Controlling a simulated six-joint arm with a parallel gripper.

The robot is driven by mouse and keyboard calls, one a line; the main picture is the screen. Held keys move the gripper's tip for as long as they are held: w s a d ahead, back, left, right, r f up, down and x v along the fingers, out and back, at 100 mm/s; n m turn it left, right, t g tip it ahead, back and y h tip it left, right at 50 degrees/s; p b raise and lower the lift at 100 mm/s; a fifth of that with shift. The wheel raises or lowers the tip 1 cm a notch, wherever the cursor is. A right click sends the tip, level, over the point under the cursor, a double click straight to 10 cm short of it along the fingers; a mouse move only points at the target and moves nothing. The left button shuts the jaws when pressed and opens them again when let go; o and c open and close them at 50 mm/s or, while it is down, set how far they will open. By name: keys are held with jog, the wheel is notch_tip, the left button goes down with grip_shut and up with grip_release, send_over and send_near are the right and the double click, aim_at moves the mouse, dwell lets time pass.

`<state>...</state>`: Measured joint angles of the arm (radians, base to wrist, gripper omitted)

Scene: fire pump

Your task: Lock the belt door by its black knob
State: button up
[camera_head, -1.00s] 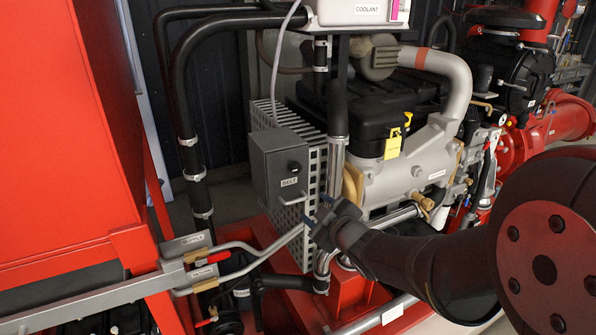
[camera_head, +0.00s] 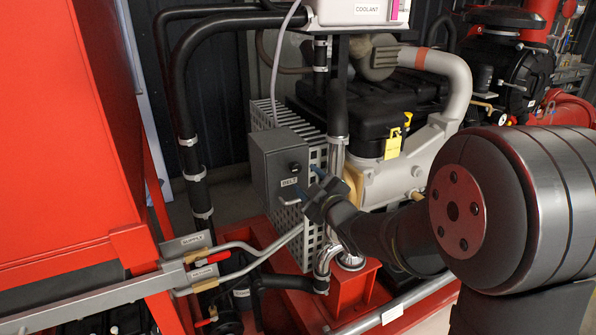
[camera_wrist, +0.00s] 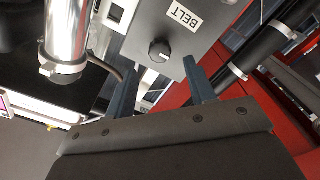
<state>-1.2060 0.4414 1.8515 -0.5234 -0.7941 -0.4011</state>
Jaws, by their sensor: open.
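The belt door is the front of a grey box (camera_head: 267,158) marked BELT, left of the engine. Its black knob (camera_head: 294,167) shows above the label. In the wrist view the round black knob (camera_wrist: 160,50) sits on the grey door (camera_wrist: 142,25), beside the BELT label (camera_wrist: 182,17). My gripper (camera_head: 304,187) is open in front of the door, with its blue fingers spread. In the wrist view my gripper (camera_wrist: 157,67) has the knob just beyond and between its fingertips, with nothing held. I cannot tell how large the gap to the door is.
A perforated guard (camera_head: 316,160) stands behind and beside the box. A vertical pipe (camera_head: 338,100) rises right of it. Silver pipes with red-handled valves (camera_head: 205,272) lie at lower left, and a large red panel (camera_head: 65,130) fills the left.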

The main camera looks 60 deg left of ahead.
aim_at(297, 169)
jog(key=a, duration=0.6)
jog(key=c, duration=1)
